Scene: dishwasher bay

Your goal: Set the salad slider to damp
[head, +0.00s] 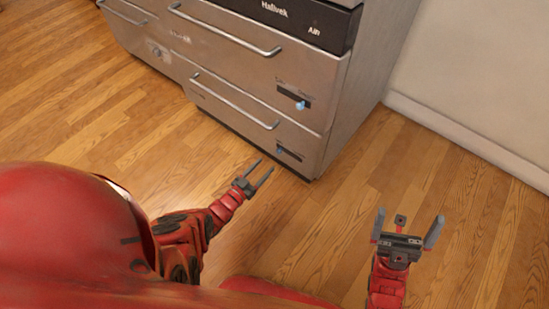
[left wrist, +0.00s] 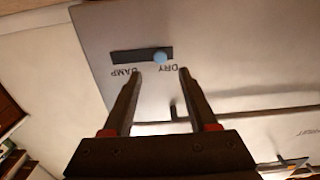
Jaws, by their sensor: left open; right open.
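Two sliders show on the steel drawer fronts in the head view. The upper slider (head: 303,104) has a light blue knob; the lower slider (head: 288,153) has a small blue knob at its left end. Which one is the salad slider I cannot read. In the left wrist view a dark slot (left wrist: 125,56) has a blue knob (left wrist: 160,57) by the word DRY; DAMP is at the other end. My left gripper (head: 264,167) is open and empty, in front of the lower drawer, apart from the knob. My right gripper (head: 408,219) is open and empty, away to the right.
The lower drawer has a bar handle (head: 235,103), and the upper drawer has another (head: 225,31). A dark panel (head: 290,20) tops the unit. Wooden floor (head: 90,110) is clear in front. A white wall (head: 470,80) stands at the right.

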